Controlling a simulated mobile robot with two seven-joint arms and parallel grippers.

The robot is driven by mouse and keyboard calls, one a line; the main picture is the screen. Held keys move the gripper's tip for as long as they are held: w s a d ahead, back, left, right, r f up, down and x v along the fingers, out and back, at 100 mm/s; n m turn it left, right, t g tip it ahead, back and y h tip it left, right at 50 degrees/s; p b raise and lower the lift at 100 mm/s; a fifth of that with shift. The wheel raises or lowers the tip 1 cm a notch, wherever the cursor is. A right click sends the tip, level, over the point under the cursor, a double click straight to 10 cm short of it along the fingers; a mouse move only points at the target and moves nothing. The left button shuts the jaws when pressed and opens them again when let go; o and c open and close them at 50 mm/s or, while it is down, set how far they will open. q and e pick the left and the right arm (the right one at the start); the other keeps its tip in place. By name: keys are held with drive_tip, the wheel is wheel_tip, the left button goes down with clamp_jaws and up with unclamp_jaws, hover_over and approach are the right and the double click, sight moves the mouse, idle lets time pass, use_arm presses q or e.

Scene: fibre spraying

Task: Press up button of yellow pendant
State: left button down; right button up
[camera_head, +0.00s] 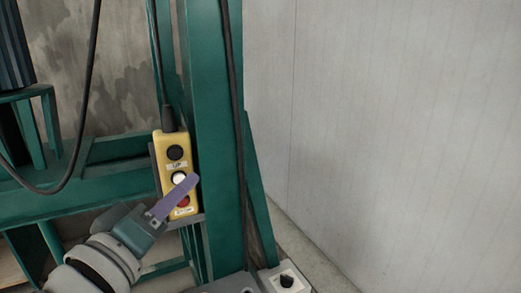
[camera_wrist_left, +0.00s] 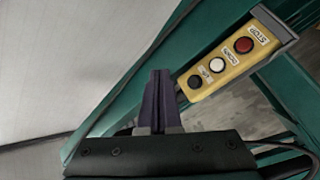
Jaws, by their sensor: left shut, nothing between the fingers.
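The yellow pendant (camera_head: 162,165) hangs upright on the green post from a black cable. Its black button above the UP label (camera_head: 175,152) is uncovered; below it are a white button (camera_head: 179,178) and a red button (camera_head: 184,200) partly behind my finger. My left gripper (camera_head: 191,181) is shut and empty, its purple fingers in front of the pendant's lower half. In the left wrist view the pendant (camera_wrist_left: 228,68) lies to the right of the shut fingertips (camera_wrist_left: 159,74), its black button (camera_wrist_left: 194,82) nearest them. I cannot tell whether they touch. My right gripper is not in view.
The green post (camera_head: 207,100) and crossbeams (camera_head: 120,150) surround the pendant. A black cable (camera_head: 233,110) runs down the post. A white box with a black knob (camera_head: 286,281) sits at the bottom. A pale wall (camera_head: 390,130) fills the right side.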

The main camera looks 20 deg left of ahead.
sight(175, 154)
use_arm(q)
drive_tip(key=shift+w+a+b, duration=0.55)
drive_tip(key=shift+w+a, duration=0.9)
drive_tip(key=shift+a, duration=0.2)
drive_tip(key=shift+w+a+b, duration=0.55)
drive_tip(key=shift+w+a, duration=0.9)
drive_tip(key=shift+a, duration=0.2)
drive_tip(key=shift+w+a, duration=0.25)
drive_tip(key=shift+a, duration=0.05)
